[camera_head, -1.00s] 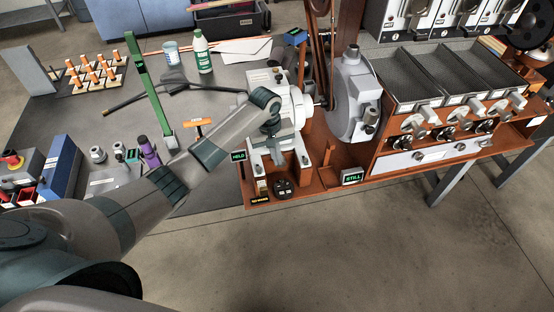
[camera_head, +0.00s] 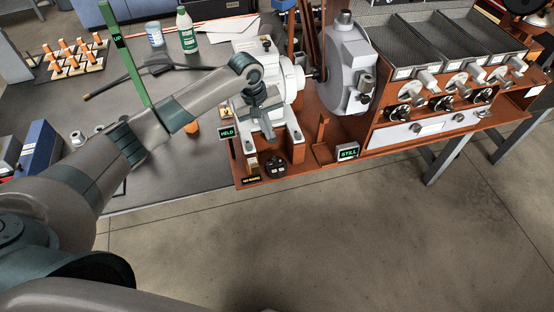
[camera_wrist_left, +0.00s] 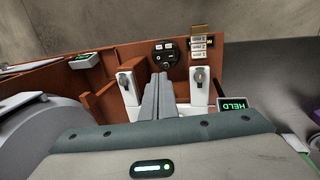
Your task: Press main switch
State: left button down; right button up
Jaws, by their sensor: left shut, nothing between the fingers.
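A round black switch panel (camera_head: 275,167) with small pale buttons, apparently the main switch, sits at the front edge of the brown machine base (camera_head: 305,172). It also shows in the left wrist view (camera_wrist_left: 165,54), just beyond my fingertips. My left gripper (camera_head: 268,132) points down over the front of the white motor housing (camera_head: 292,84), behind the panel in the picture. In the left wrist view its fingers (camera_wrist_left: 160,80) are together, with nothing between them. I see a gap to the panel, but cannot judge its depth. My right gripper is out of view.
A "HELD" sign (camera_head: 226,133) stands left of the gripper and a "STILL" sign (camera_head: 347,151) to the right. A tan labelled block (camera_wrist_left: 199,44) is beside the panel. A grey drum (camera_head: 347,70) stands behind. Open floor lies in front.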

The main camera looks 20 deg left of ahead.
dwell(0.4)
pick_arm(q)
jog(key=p, duration=0.3)
send_near(279, 161)
jog(key=x, duration=0.5)
jog(key=shift+x, duration=0.75)
jog(key=shift+w, duration=0.1)
